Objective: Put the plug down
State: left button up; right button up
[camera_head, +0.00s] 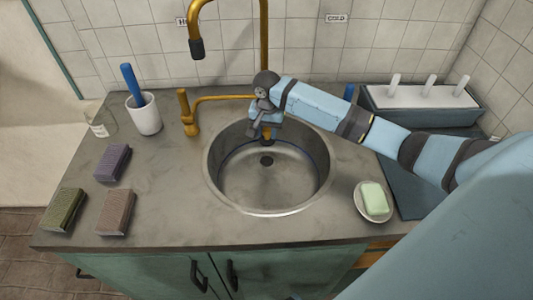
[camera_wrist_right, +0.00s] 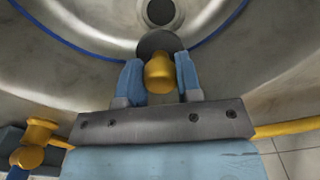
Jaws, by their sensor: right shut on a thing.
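The plug has a gold knob (camera_wrist_right: 160,74) and a dark round disc (camera_wrist_right: 155,43). In the right wrist view, my right gripper (camera_wrist_right: 159,82) is shut on the knob, with one blue finger on each side. In the head view, my right gripper (camera_head: 266,127) hangs over the back part of the round metal sink (camera_head: 225,185), pointing down. The drain hole (camera_head: 267,160) is in the sink's bottom, in front of the gripper. The drain (camera_wrist_right: 159,12) also shows beyond the plug in the right wrist view; the plug is apart from it. My left gripper is not in view.
A gold tap (camera_head: 263,40) rises behind the sink, with a gold side fitting (camera_head: 190,122) to its left. A soap dish (camera_head: 373,212) with green soap stands right of the sink. A white cup (camera_head: 146,118) and several sponges (camera_head: 113,163) are on the left counter.

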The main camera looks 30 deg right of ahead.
notch_tip(320, 180, down, 10)
jog(key=shift+w+r+b, duration=0.1)
jog(key=shift+b, duration=0.45)
jog(key=shift+f, duration=0.2)
jog(key=o, duration=0.9)
jog(key=shift+o, duration=0.2)
notch_tip(320, 180, up, 12)
jog(key=shift+r+p, duration=0.15)
jog(key=shift+p, duration=0.7)
